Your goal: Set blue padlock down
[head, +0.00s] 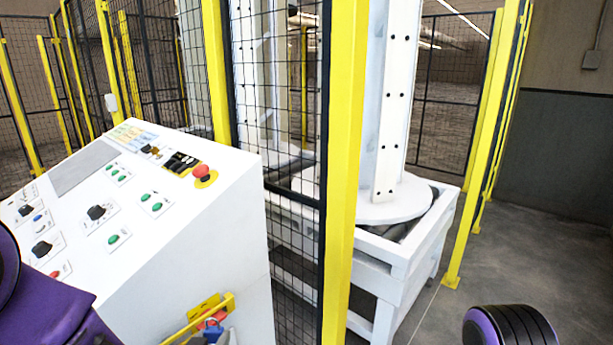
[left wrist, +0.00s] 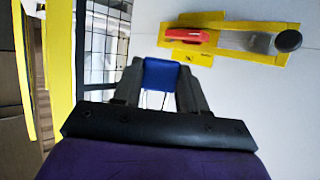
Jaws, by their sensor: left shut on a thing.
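The blue padlock (left wrist: 161,75) is between the two fingers of my left gripper (left wrist: 160,82) in the left wrist view, with its thin shackle toward the palm. My left gripper is shut on it. In the head view, the blue padlock (head: 213,334) shows small at the bottom, beside the front of the white console (head: 215,240). My right gripper is out of view.
A yellow post (head: 345,170) and black mesh fence (head: 280,130) stand right of the console. Behind them is a white machine with a round turntable (head: 385,212). Grey floor (head: 530,255) is open at the right. A red button (head: 202,172) tops the console.

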